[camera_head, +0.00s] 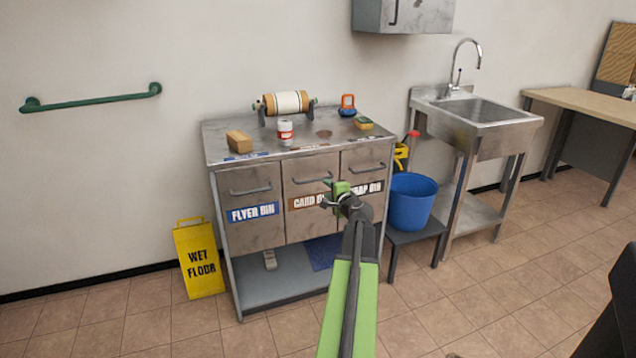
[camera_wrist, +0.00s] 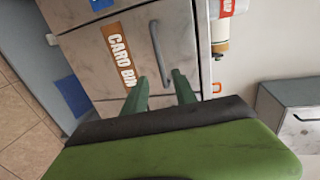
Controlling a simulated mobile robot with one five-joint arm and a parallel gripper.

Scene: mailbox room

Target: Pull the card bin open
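The card bin (camera_head: 307,167) is the middle drawer of a grey metal cabinet, its front flush with its neighbours. Its brown label is partly hidden by my gripper in the head view; the label reads clearly in the wrist view (camera_wrist: 118,50). Its bar handle (camera_head: 313,180) is above the label. In the wrist view the handle (camera_wrist: 158,52) lies beyond my fingertips, roughly in line with the gap between them. My gripper (camera_head: 337,189) is open, its fingers (camera_wrist: 162,84) apart with nothing between them. It is in front of the cabinet; the exact distance to the handle is unclear.
The flyer bin (camera_head: 252,190) is left of the card bin, the scrap bin (camera_head: 366,167) right. A yellow wet floor sign (camera_head: 200,260) and a blue bucket (camera_head: 411,205) flank the cabinet. Several small items stand on the cabinet top (camera_head: 236,158). Tiled floor in front looks clear.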

